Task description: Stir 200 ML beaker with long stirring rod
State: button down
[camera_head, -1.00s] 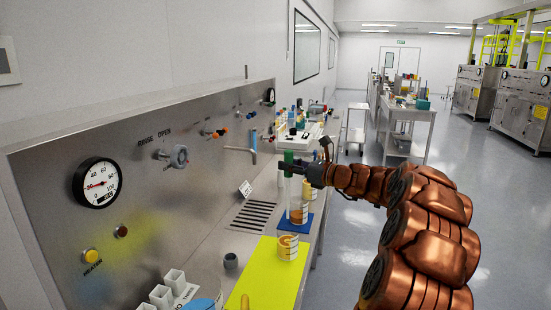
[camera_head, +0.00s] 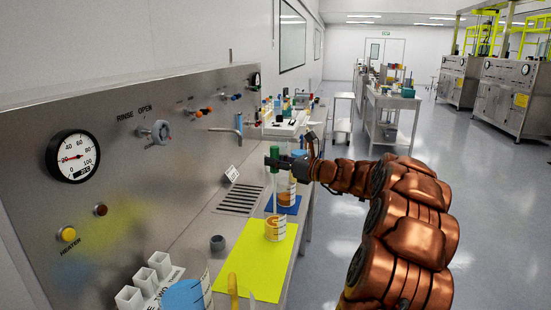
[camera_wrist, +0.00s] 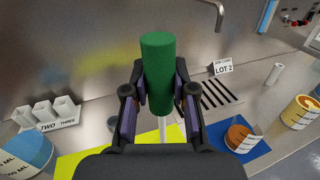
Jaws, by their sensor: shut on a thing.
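My gripper (camera_head: 280,162) is shut on the green handle (camera_head: 275,154) of the long stirring rod, which hangs upright. In the wrist view the green handle (camera_wrist: 158,72) stands between the fingers, with the thin pale rod (camera_wrist: 163,128) below it. In the head view the clear rod (camera_head: 275,188) points down towards a small beaker (camera_head: 275,229) with amber contents on a yellow mat (camera_head: 240,262). I cannot tell whether the tip is above or inside that beaker. No label on it is readable. The palm hides that beaker in the wrist view.
A blue mat (camera_wrist: 256,155) with a graduated beaker (camera_wrist: 241,138) lies beyond the yellow one. A blue-filled beaker (camera_head: 187,297), a white holder (camera_head: 160,282) and a small grey cup (camera_head: 217,243) are nearer. The panel's tap (camera_head: 239,122) sticks out at left.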

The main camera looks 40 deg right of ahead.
aim_at(275, 182)
notch_tip(275, 182, down, 7)
jog(key=b, duration=0.2)
dwell(0.6)
jog(key=shift+f, duration=0.1)
dwell(0.4)
